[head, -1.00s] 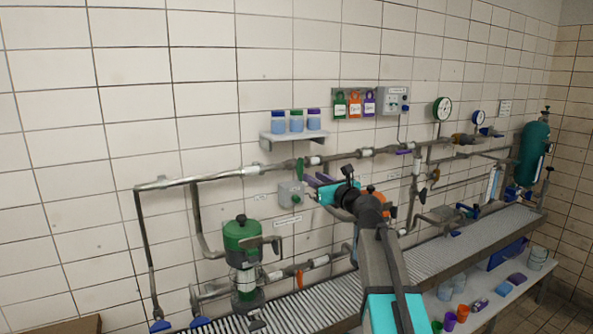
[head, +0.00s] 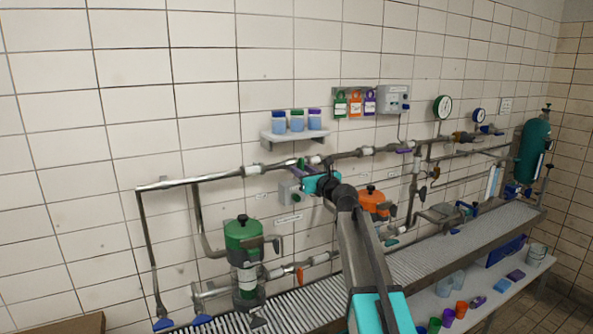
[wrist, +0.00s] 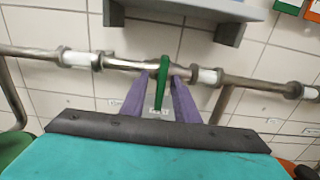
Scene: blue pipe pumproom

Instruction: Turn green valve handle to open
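The green valve handle (wrist: 162,85) is on the upper pipe in the wrist view. It stands crosswise to the pipe, with its lower end hanging below it. My gripper (wrist: 158,80) has its two purple fingers on either side of the handle, with a visible gap on both sides. It is open, and the handle is between the fingers without clear contact. In the head view my gripper's teal body hides most of the handle, and only a bit of green shows at the pipe.
A shelf (head: 294,136) with several lidded jars is on the wall just above the valve. A grey box (head: 290,191) with a green button is below the pipe. A green-topped pump (head: 243,235) stands lower left. An orange-topped unit (head: 371,200) is right of my arm.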

